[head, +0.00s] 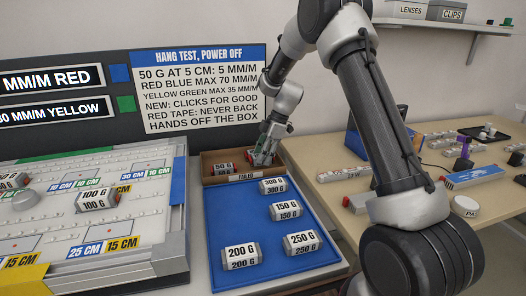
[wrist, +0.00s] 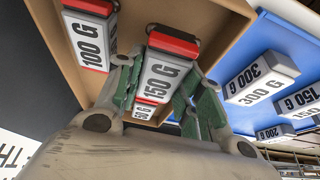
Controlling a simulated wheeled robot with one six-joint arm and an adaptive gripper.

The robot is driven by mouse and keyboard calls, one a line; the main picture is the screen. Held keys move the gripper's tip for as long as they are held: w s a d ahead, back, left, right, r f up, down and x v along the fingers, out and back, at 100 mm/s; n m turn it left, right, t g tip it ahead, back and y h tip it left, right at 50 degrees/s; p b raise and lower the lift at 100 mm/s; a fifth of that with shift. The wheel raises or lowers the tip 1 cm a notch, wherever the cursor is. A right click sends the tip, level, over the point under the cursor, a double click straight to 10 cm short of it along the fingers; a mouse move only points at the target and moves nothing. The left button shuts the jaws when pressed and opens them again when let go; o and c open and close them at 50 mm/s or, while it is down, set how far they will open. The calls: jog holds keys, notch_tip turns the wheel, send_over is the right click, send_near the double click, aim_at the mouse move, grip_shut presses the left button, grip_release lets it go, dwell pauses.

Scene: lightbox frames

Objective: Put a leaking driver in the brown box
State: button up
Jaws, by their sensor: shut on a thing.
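The brown box (head: 228,155), its front labelled FAILED, stands at the back of the blue tray; its brown wall (wrist: 213,30) fills much of the wrist view. My gripper (head: 264,156) is down at the right part of the box. In the wrist view its green-padded fingers are closed around a white block marked 150 G (wrist: 163,76) with a red end. A red-ended 100 G block (wrist: 90,38) is beside it in the box, and a smaller red-ended block (wrist: 145,110) is partly hidden. I cannot tell whether the held block touches the box floor. No block shows a visible leak.
The blue tray (head: 222,215) holds blocks marked 300 G (head: 272,186), 150 G (head: 287,209), 200 G (head: 241,256) and 250 G (head: 302,243). A white test board (head: 140,215) is at left. A wooden bench (head: 335,195) with several parts lies right, partly behind my arm.

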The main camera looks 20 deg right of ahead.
jog(key=o, duration=1.2)
jog(key=shift+c, duration=0.2)
jog(key=v, duration=1.2)
